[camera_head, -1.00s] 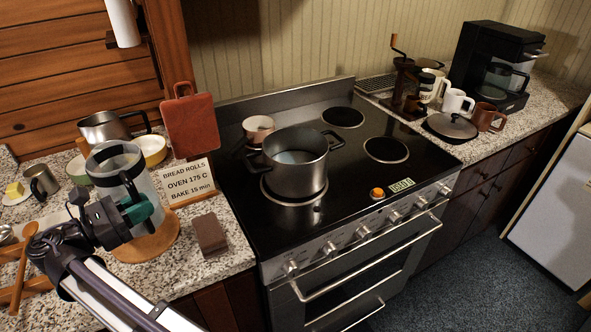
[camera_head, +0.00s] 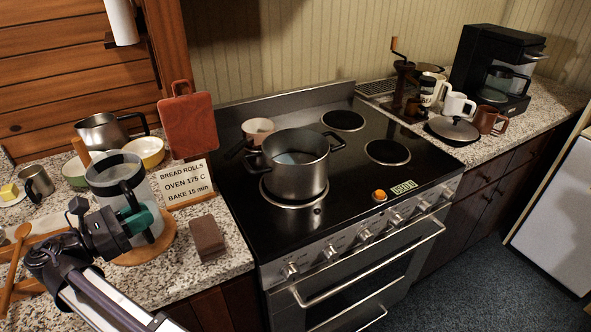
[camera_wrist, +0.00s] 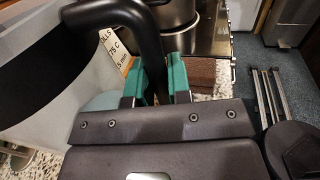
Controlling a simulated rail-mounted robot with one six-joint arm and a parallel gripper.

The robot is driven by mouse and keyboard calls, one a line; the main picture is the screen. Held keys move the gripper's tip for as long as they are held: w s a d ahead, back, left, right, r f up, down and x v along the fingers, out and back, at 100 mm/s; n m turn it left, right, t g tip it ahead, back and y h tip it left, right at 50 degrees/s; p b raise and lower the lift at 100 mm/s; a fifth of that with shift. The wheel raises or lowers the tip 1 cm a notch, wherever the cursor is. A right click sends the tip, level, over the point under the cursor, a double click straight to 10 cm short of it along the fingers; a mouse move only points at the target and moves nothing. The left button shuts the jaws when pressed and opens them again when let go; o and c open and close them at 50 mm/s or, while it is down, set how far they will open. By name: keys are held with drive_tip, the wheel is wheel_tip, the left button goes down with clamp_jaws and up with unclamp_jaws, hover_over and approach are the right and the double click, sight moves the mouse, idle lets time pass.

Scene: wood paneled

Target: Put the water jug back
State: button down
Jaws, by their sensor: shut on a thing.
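The clear water jug (camera_head: 107,178) with a dark rim and black handle is upright on the left counter in the head view. My gripper (camera_head: 138,218) is shut on its black handle, with green finger pads on both sides. In the wrist view the handle (camera_wrist: 150,45) runs down between the pads of my gripper (camera_wrist: 158,80), and the jug's wall fills the left side. A round wooden board (camera_head: 168,243) lies below and beside the jug. My gripper partly hides the jug's base, so I cannot tell whether it touches the board.
A recipe sign (camera_head: 185,183), a brown block (camera_head: 207,238) and a red cutting board (camera_head: 188,125) are to the jug's right. A steel pitcher (camera_head: 100,134), bowls (camera_head: 146,150) and a mug (camera_head: 38,181) crowd behind and left. The stove holds a large pot (camera_head: 295,172).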

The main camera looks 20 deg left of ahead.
drive_tip(key=shift+f+b, duration=0.35)
drive_tip(key=shift+b, duration=0.05)
drive_tip(key=c, duration=1)
unclamp_jaws()
drive_tip(key=shift+s, duration=0.1)
